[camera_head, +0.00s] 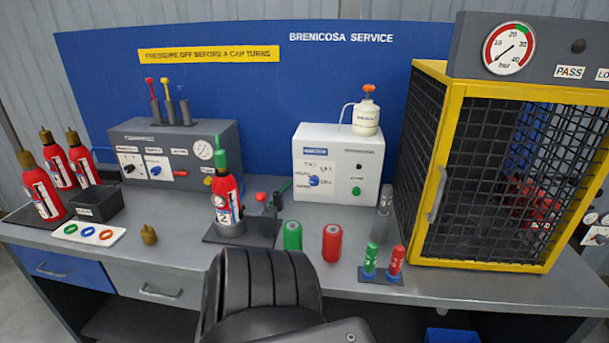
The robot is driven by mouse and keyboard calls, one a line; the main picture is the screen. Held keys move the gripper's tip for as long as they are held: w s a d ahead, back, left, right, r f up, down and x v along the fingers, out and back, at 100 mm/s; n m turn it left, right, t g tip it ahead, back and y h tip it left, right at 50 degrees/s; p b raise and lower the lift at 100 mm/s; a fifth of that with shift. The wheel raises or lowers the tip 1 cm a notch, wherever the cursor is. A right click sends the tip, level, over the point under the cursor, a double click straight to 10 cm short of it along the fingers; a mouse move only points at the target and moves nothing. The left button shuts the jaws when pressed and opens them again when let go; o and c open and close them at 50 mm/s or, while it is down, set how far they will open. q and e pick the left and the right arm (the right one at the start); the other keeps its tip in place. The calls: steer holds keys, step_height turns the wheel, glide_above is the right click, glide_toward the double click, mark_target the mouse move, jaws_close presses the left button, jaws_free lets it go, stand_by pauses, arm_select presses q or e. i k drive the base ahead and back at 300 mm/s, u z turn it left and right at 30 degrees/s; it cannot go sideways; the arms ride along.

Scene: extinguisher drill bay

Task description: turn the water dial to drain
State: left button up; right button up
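A white box (334,165) stands on the bench at the back, right of the middle. A blue dial (314,181) is on the left half of its front, with small labels around it that are too small to read surely. Which label the dial points to cannot be told. A green button (357,191) is on the right half. A grey box (175,155) further left carries another blue knob (155,170) and a gauge. No gripper touches the dial. Neither gripper shows; only a dark ribbed part of my own body fills the bottom middle.
A red extinguisher (226,203) with a green nozzle stands in a holder left of the white box. Green (292,235) and red (332,243) cylinders stand in front. A clear tube (385,200) stands right, beside a yellow-framed mesh cage (500,180). A white bottle (366,118) sits on top.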

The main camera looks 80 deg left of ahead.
mark_target(314, 180)
steer(key=u, duration=1.65)
